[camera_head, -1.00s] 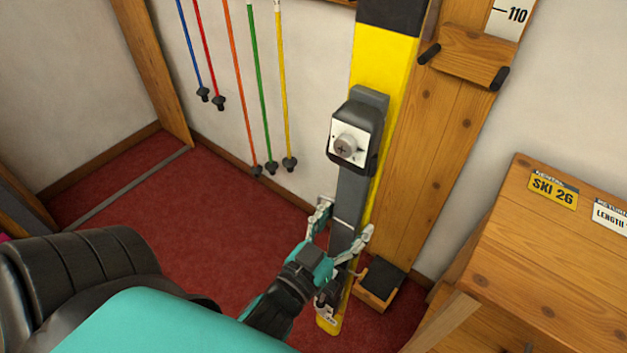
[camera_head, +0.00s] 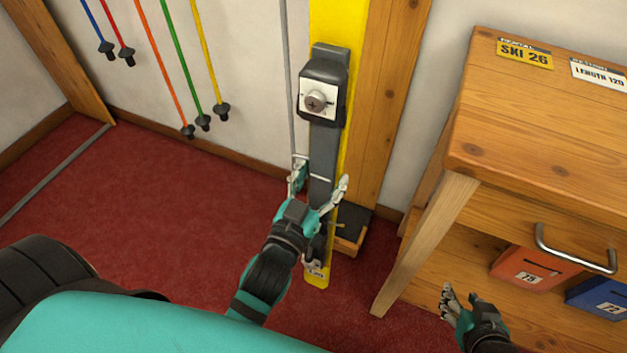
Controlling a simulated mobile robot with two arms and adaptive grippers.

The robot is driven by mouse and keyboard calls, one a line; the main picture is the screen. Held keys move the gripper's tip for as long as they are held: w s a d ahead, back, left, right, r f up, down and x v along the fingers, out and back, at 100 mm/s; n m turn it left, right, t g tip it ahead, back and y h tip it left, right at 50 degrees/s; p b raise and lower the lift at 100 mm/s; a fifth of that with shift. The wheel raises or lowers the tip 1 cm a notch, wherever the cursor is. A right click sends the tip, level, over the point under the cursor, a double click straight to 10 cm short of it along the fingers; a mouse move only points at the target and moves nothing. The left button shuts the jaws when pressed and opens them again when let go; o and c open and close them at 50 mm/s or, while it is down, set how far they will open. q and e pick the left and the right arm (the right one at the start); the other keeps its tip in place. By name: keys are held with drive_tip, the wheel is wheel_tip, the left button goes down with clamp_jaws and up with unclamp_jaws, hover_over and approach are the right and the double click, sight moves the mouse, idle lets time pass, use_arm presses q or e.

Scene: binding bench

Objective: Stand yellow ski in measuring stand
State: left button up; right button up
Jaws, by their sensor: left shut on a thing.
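The yellow ski (camera_head: 325,20), with a grey and black binding (camera_head: 322,95), is near upright. My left gripper (camera_head: 320,176) is shut on it below the binding. The ski's lower end (camera_head: 317,275) shows just left of and below the stand's foot in the picture; I cannot tell whether it touches the floor. The measuring stand is a wooden upright (camera_head: 385,90) behind the ski, with a dark-padded foot block (camera_head: 352,222); the ski partly hides it. My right gripper (camera_head: 446,300) is at the lower right, apart from the ski; its opening is unclear.
A wooden bench (camera_head: 560,120) with labels "SKI 26" and "LENGTH 120" stands right of the stand. Its shelf holds an orange box (camera_head: 535,268) and a blue box (camera_head: 598,297). Several ski poles (camera_head: 172,60) hang on the left wall. Red floor (camera_head: 150,220) is open at left.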

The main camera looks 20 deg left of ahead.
sight(331, 167)
use_arm(q)
drive_tip(key=shift+w+d+f+b, duration=0.15)
drive_tip(key=shift+w+f+b, duration=0.15)
drive_tip(key=shift+f+b, duration=0.25)
drive_tip(key=shift+w, duration=0.95)
drive_tip(key=shift+w+f, duration=0.2)
drive_tip(key=shift+w, duration=0.8)
use_arm(e)
drive_tip(key=shift+r+t, duration=0.4)
drive_tip(key=shift+r, duration=1.1)
